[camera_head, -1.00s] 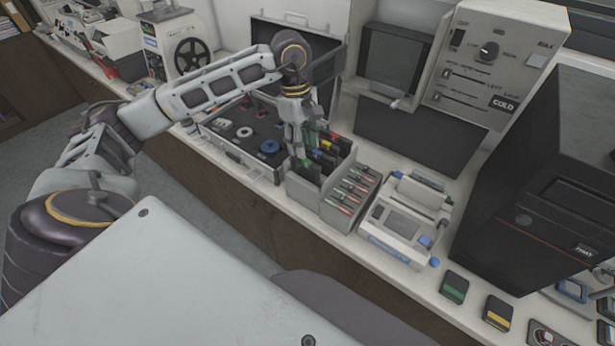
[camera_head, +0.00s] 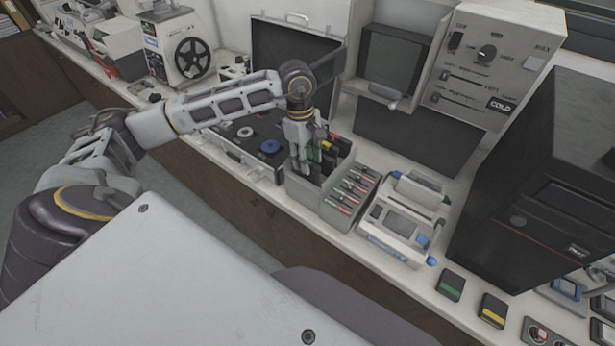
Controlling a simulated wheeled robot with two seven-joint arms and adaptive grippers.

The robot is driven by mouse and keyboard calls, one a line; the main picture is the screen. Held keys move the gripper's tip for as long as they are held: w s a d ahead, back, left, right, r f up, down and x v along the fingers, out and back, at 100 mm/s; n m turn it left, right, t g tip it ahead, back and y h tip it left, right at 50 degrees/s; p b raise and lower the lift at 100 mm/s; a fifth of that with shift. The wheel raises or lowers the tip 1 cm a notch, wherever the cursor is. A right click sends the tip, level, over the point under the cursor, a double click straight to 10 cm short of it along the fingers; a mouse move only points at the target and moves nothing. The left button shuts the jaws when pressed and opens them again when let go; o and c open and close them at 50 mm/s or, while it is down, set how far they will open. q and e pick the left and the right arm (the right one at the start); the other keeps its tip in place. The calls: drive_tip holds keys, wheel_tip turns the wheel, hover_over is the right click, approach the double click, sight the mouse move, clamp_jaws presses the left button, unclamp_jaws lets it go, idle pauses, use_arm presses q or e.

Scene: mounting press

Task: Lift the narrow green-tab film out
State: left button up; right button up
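A grey divided box (camera_head: 330,214) stands on the counter near the middle of the view. Dark films with coloured tabs stand in its rear part, with green, yellow and red showing. A green tab (camera_head: 315,154) shows right beside my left gripper (camera_head: 307,168); I cannot tell whether it is on the narrow film. My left gripper points down at the box's left rear slots, its fingertips at the film tops. The fingers are small and partly merge with the films, so their opening and any contact are unclear. My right gripper is not in view.
Pens with red and green ends (camera_head: 354,188) fill the box's right part. A white mounting press (camera_head: 397,222) stands just right of it. An open case (camera_head: 232,150) lies left. A green-marked (camera_head: 452,284) and a yellow-marked dark piece (camera_head: 494,311) lie at front right.

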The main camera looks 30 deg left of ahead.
use_arm(q)
drive_tip(key=shift+f+b, duration=0.25)
drive_tip(key=shift+b, duration=0.25)
idle(0.9)
clamp_jaws()
idle(0.4)
